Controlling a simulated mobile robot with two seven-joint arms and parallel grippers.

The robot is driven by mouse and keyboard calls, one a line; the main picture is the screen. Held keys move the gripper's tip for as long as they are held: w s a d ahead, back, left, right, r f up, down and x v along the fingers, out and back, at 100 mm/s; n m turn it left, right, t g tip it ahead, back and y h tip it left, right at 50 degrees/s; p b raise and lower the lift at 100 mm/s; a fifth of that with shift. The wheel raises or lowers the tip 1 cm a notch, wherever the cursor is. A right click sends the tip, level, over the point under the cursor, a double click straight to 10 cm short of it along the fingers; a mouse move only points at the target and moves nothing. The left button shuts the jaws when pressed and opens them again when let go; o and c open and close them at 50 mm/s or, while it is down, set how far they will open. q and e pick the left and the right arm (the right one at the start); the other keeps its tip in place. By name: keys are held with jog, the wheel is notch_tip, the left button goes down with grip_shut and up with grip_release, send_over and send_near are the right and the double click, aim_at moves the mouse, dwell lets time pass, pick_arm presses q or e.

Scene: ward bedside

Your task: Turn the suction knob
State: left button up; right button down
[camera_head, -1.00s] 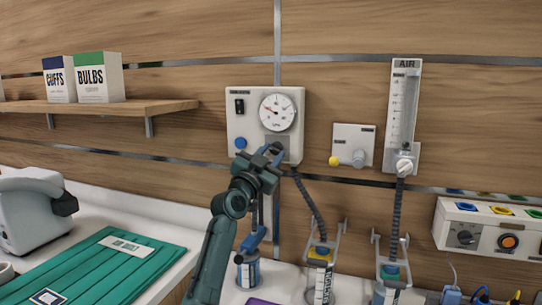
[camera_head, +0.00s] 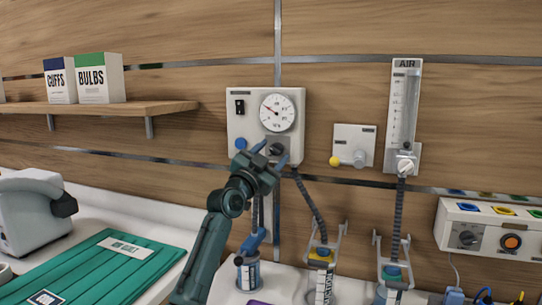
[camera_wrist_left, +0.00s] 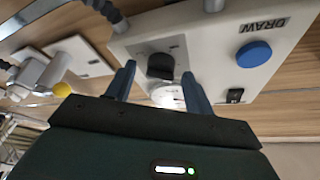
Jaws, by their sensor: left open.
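The suction knob (camera_head: 277,149) is a dark knob low on the white suction regulator panel (camera_head: 240,125), below its round gauge (camera_head: 277,112). In the left wrist view the knob (camera_wrist_left: 160,66) shows between my two blue-grey fingers, with a gap on each side. My left gripper (camera_head: 271,154) is open in front of the panel, just below and around the knob. It also shows in the left wrist view (camera_wrist_left: 158,76). How far the fingertips are from the panel is hard to tell. My right gripper is not in view.
A blue button (camera_head: 240,143) and a black switch (camera_head: 239,107) are on the same panel. A small outlet plate with a yellow knob (camera_head: 335,161) and an air flowmeter (camera_head: 403,115) are to the right. Hoses and jars hang below. A shelf (camera_head: 110,108) is at left.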

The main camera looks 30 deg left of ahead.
pick_arm(q)
jog(key=b+v, duration=0.2)
jog(key=v, duration=1.1)
jog(key=shift+b, duration=0.4)
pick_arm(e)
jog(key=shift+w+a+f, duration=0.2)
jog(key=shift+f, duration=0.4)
